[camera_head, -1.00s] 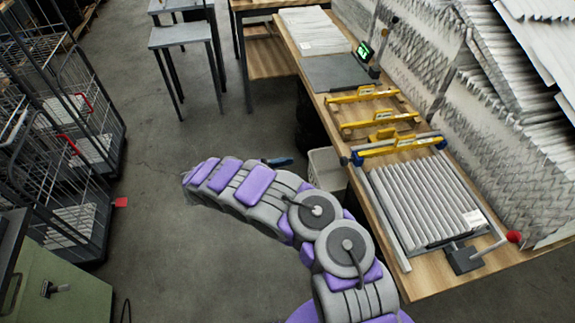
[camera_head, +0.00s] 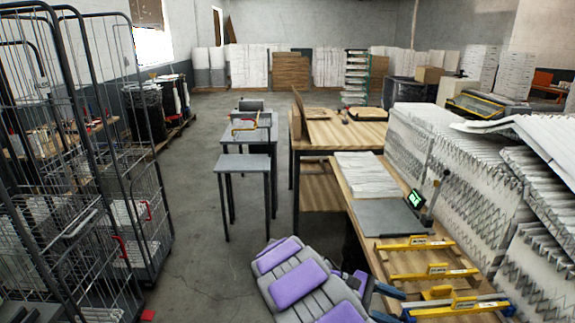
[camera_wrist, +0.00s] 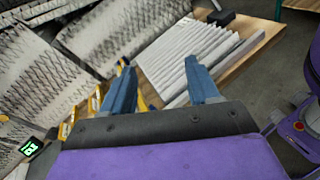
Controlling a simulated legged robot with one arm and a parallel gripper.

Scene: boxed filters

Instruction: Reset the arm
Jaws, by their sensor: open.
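My gripper (camera_wrist: 163,90) shows in the wrist view as two blue fingers set apart, open, with nothing between them. Beyond the fingers is a pleated white filter (camera_wrist: 190,50) on the wooden bench. In the head view my grey and purple arm is at the bottom middle, beside the bench's left edge. The blue fingers there are partly hidden behind the arm, near the yellow clamps (camera_head: 432,272).
The wooden bench (camera_head: 352,196) carries a grey plate (camera_head: 388,218) and a scale with a green display (camera_head: 416,199). Pleated filters (camera_head: 450,165) stack along its right. Grey tables (camera_head: 245,163) stand ahead. Wire cage carts (camera_head: 110,215) line the left.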

